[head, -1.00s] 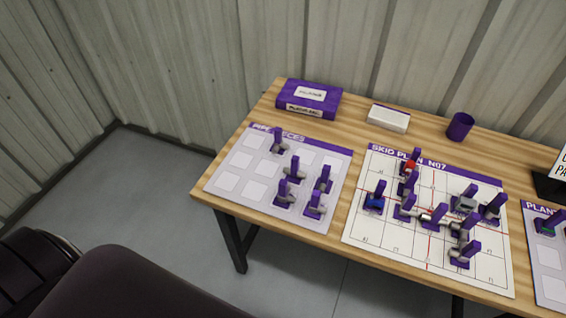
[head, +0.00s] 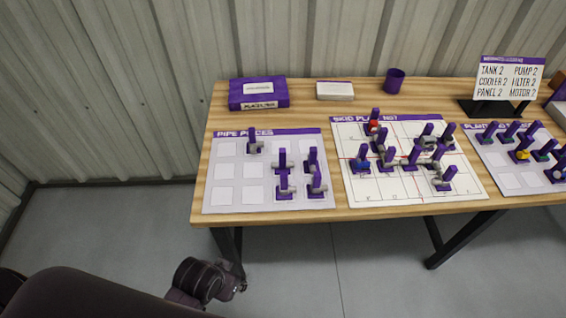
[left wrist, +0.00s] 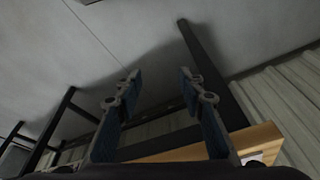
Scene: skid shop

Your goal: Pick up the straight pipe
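Several small pipe pieces with upright purple tabs stand on the white pipe-pieces mat (head: 226,171) at the table's left. One piece (head: 255,144) is in the back row. Others stand at the mat's right side, among them a back piece (head: 283,162) and a front piece (head: 317,187). They are too small to tell which is the straight pipe. My left arm's end is low at the front left in the head view, below the table edge and apart from the pieces. In the left wrist view my left gripper (left wrist: 160,77) is open and empty. My right gripper is not in view.
The wooden table (head: 330,217) has dark legs. Right of the mat lie the skid plan board (head: 385,187) with several parts and another mat (head: 508,181). A purple box (head: 259,94), white block (head: 335,91), purple cup (head: 394,80) and sign (head: 508,78) stand behind.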

